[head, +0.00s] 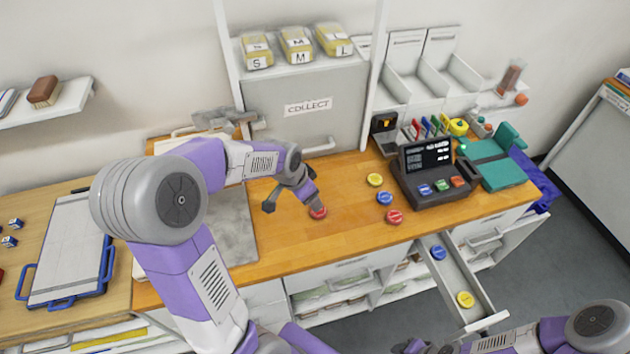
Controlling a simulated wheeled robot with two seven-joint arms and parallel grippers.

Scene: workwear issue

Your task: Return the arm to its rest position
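My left arm, purple and grey, reaches across the wooden counter. Its gripper (290,200) is over the counter with its two fingers apart. A red disc (318,212) lies by the tip of its right-hand finger; I cannot tell whether they touch. Nothing shows between the fingers. My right arm lies low at the bottom right, and its gripper (414,347) is partly cut off by the bottom edge, so its opening is unclear.
Yellow (375,180), blue (384,198) and red (394,217) discs lie on the counter. An open drawer (482,304) juts out with two discs.

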